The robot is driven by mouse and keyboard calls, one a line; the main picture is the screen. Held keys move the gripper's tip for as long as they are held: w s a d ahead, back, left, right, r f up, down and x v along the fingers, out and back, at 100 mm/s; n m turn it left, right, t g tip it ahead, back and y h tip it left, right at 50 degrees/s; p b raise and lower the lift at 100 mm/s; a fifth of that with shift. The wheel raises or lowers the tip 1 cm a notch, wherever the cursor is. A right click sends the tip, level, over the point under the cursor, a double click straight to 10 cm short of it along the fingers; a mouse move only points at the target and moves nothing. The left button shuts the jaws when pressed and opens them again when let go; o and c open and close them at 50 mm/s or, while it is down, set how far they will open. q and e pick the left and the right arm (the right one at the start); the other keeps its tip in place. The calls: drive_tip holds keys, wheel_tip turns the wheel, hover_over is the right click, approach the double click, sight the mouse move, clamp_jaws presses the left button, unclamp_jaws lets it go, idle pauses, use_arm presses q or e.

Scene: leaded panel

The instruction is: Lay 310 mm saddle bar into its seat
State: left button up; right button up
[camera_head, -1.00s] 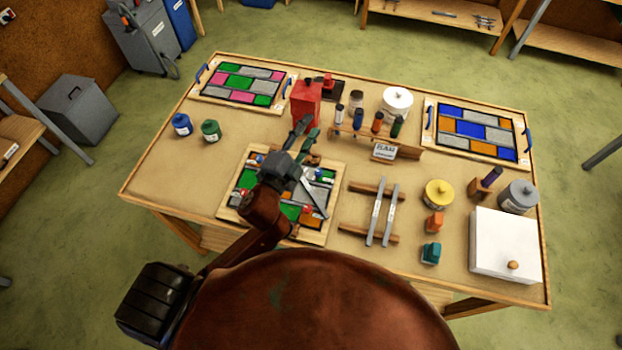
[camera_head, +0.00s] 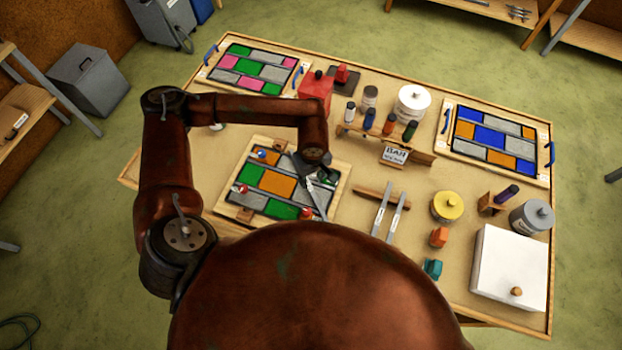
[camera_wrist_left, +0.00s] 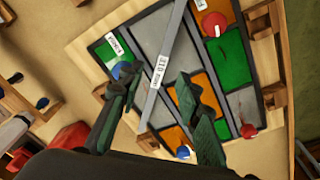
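The 310 mm saddle bar (camera_head: 318,199) is a thin grey strip with a white label. It lies diagonally across the right part of the leaded panel (camera_head: 271,186). In the left wrist view the bar (camera_wrist_left: 167,52) runs from the top edge down to near a wooden block (camera_wrist_left: 147,141) on the panel's frame. I cannot tell whether it sits in that block. My left gripper (camera_head: 312,172) is above the panel, at the bar's far end. In the wrist view its fingers (camera_wrist_left: 158,88) are spread apart, with the bar showing between them. My right gripper is out of view.
Two more bars (camera_head: 380,213) lie on a wooden rack right of the panel. Red and blue knobs (camera_wrist_left: 214,24) stand on the panel. A red box (camera_head: 316,88) and a bottle rack (camera_head: 372,135) stand behind. A white box (camera_head: 508,268) is at right.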

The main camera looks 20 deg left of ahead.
sight(308, 181)
use_arm(q)
drive_tip(key=shift+w+a+y, duration=0.3)
drive_tip(key=shift+w+a, duration=0.1)
drive_tip(key=shift+a, duration=0.25)
drive_tip(key=shift+w+a+f, duration=0.1)
drive_tip(key=shift+a+f, duration=0.05)
drive_tip(key=shift+f, duration=0.1)
drive_tip(key=shift+w+f+p, duration=0.1)
drive_tip(key=shift+f+p, duration=0.2)
drive_tip(key=shift+f, duration=0.55)
drive_tip(key=f, duration=0.2)
drive_tip(key=f+p, duration=0.1)
drive_tip(key=f, duration=0.1)
drive_tip(key=shift+w+a+f, duration=0.15)
drive_tip(key=shift+a, duration=0.05)
drive_tip(key=shift+f, duration=0.5)
clamp_jaws()
drive_tip(key=shift+r, duration=0.1)
